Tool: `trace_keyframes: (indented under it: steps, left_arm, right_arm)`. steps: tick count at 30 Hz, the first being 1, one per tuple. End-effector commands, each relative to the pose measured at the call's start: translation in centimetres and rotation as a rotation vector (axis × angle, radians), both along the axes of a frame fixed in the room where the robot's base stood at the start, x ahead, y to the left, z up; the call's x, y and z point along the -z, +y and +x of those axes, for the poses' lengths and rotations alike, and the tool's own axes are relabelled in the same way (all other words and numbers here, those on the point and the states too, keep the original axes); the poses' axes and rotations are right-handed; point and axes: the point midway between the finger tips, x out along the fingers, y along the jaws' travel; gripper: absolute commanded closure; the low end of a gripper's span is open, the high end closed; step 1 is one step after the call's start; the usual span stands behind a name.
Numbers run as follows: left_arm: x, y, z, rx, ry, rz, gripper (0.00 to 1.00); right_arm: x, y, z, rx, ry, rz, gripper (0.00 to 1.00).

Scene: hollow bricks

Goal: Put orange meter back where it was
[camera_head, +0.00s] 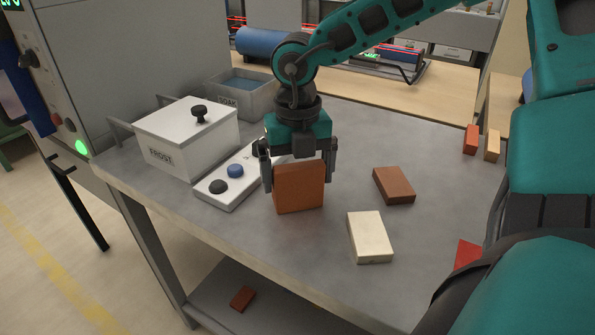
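An orange-brown block (298,190) is upright between the fingers of my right gripper (299,168), which looks shut on its two sides. The block is over the grey table, in front of a white panel with a blue and a black knob. I cannot tell if its lower edge touches the table. No dial or display shows on the block's visible face, so I cannot tell if it is the orange meter. My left gripper is not in view.
A brown brick (393,185) and a cream brick (369,237) lie right of the block. The white FROST box (187,137), white knob panel (229,184) and grey SOAK tub (243,97) stand left and behind. A brick (242,299) lies on the lower shelf.

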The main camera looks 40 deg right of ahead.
Motion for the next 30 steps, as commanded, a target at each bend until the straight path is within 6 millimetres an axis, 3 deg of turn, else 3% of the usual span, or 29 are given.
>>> trace_keyframes:
  steps: [6, 21, 30]
  left_arm:
    - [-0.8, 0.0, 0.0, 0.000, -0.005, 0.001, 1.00]
    - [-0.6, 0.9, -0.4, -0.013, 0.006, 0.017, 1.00]
    - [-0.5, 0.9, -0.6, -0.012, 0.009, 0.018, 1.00]
  right_arm:
    - [-1.0, 0.0, 0.1, 0.001, -0.002, 0.000, 0.00]
    - [-10.9, 0.0, 0.1, 0.001, -0.003, -0.001, 0.00]
    - [-12.4, 0.0, 0.0, 0.001, 0.000, 0.000, 0.00]
